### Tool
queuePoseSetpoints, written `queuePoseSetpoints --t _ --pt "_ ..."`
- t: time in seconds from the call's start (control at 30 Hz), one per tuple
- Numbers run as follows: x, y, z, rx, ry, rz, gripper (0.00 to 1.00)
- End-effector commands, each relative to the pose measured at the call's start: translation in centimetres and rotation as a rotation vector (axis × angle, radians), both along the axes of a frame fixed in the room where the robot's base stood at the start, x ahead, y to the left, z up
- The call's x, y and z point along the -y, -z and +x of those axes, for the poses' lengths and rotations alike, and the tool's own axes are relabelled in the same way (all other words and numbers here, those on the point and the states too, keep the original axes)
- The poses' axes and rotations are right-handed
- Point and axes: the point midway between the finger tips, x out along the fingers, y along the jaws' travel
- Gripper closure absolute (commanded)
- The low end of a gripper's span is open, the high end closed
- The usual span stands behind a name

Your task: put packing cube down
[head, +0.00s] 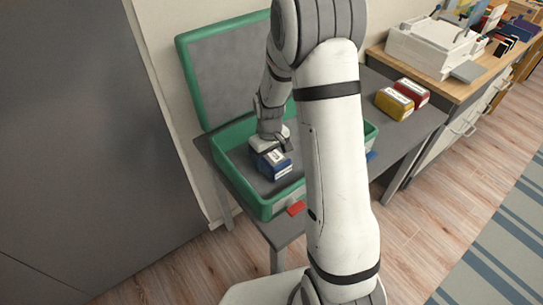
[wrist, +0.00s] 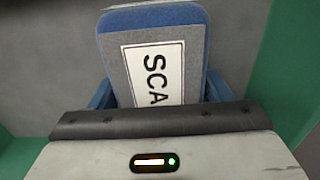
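The packing cube (head: 272,163) is blue with a grey top and a white label. It is low inside the open green case (head: 263,211), at the left of its base; I cannot tell whether it touches the bottom. My gripper (head: 272,148) is right over it. In the wrist view the cube (wrist: 192,40) fills the upper middle, its label reading "SCA" before being cut off. Blue finger-like parts flank the cube closely on both sides, and the gripper looks shut on it. The cube's near end is hidden behind the gripper body.
The case's grey-lined lid (head: 229,72) stands open behind. The case sits on a grey table (head: 418,123), with yellow (head: 394,103) and red (head: 414,92) labelled cubes to its right. A wooden desk (head: 459,88) stands further right.

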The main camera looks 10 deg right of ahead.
Motion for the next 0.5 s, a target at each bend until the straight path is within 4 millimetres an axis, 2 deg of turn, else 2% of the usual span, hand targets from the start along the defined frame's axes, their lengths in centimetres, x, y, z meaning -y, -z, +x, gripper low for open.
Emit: queuePoseSetpoints --t 0.03,0.2,0.5 --pt "-0.01 -0.05 0.01 0.0 0.0 0.0 0.24" --pt "-0.02 -0.06 0.0 0.0 0.0 0.0 0.1" --pt "-0.05 -0.47 0.01 0.0 -0.001 0.0 0.1"
